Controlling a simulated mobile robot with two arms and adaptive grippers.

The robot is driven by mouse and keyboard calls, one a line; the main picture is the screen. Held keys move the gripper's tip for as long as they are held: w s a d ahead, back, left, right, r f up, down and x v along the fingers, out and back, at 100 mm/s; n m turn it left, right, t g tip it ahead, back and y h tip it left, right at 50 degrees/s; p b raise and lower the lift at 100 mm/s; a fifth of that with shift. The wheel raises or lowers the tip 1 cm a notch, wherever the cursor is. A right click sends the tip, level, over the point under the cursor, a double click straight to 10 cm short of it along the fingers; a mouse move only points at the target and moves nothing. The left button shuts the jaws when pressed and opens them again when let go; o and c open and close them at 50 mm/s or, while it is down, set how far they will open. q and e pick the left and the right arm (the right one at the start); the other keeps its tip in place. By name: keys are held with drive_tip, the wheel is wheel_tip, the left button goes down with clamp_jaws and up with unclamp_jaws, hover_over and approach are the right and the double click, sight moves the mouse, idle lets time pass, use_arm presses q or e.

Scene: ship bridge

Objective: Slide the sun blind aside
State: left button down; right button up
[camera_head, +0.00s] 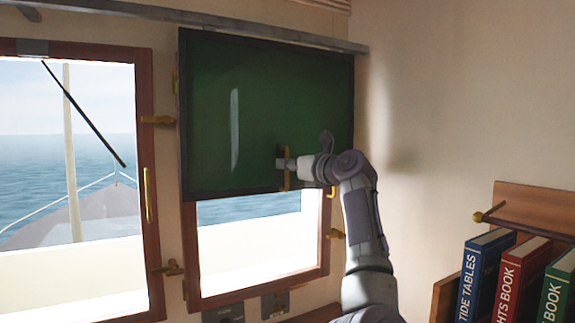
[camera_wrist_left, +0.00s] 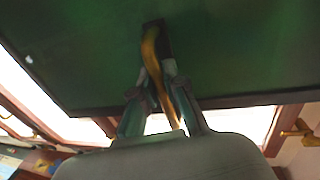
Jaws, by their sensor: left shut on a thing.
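The sun blind (camera_head: 225,100) is a dark green panel with a black frame. It hangs from a grey rail (camera_head: 255,32) and covers the upper part of the right window (camera_head: 258,235). A brass handle (camera_head: 286,181) sits upright low on the blind, right of its middle. My left gripper (camera_head: 288,163) is shut on this handle, with the arm rising from the lower right. My right gripper is not in view.
The rail runs left above the uncovered left window (camera_head: 100,180). Brass fittings (camera_head: 158,120) stand out from the wooden window frames. At the lower right a shelf holds several books (camera_head: 510,275). The wall to the right of the blind is bare.

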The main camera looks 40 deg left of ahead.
use_arm(q)
drive_tip(key=shift+w+d+r, duration=0.1)
drive_tip(key=c, duration=1.4)
unclamp_jaws()
drive_tip(key=shift+o, duration=1)
drive_tip(key=shift+w, duration=0.3)
drive_tip(key=shift+s+d, duration=0.1)
drive_tip(key=shift+s, duration=0.05)
drive_tip(key=d, duration=1.2)
drive_tip(key=shift+s, duration=0.4)
